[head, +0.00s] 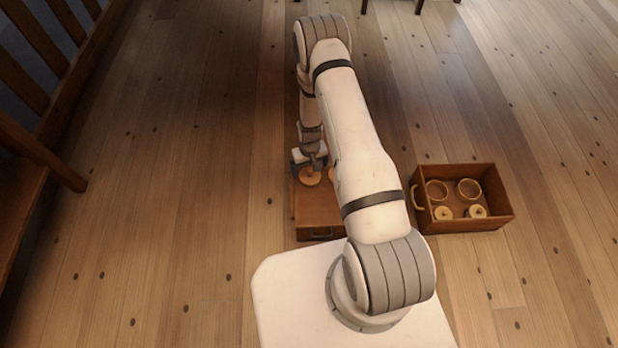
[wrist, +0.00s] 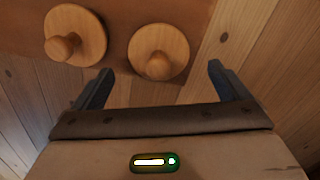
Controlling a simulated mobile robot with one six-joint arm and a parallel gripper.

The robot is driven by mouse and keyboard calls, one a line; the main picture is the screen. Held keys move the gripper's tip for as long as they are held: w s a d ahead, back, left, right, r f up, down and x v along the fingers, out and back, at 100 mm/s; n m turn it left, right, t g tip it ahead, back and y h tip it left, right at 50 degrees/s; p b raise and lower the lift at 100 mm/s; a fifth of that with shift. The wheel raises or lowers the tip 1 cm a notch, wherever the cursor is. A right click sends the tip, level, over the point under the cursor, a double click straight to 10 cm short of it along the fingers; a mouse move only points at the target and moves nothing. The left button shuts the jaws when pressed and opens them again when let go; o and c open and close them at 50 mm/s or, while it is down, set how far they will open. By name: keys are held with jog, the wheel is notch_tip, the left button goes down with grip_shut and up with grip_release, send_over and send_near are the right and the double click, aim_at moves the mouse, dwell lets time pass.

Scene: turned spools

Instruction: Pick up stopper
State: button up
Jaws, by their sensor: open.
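Two round wooden stoppers with knobs show in the wrist view. One stopper (wrist: 172,42) lies ahead, between the lines of my fingers, and the other stopper (wrist: 88,35) lies to its left. In the head view a stopper (head: 309,178) sits on a low brown wooden box (head: 314,217), just below my gripper (head: 311,161). Another round edge beside it is partly hidden by my arm. In the wrist view my gripper (wrist: 160,70) is open, with nothing between its fingers. Its height above the stoppers is hard to tell.
An open wooden box (head: 465,228) on the floor to the right holds two ring-shaped pieces (head: 458,190) and two knobbed stoppers (head: 477,212). A wooden bench (head: 18,190) stands at the left. The plank floor between bench and brown box is clear.

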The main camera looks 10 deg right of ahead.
aim_at(310, 169)
notch_tip(310, 169, down, 5)
jog(key=shift+d+r+b, duration=0.1)
jog(key=shift+r+b, duration=0.05)
jog(key=shift+b, duration=0.65)
jog(key=shift+c, duration=0.5)
jog(key=c, duration=1)
jog(key=shift+o, duration=0.2)
jog(key=shift+r, duration=0.1)
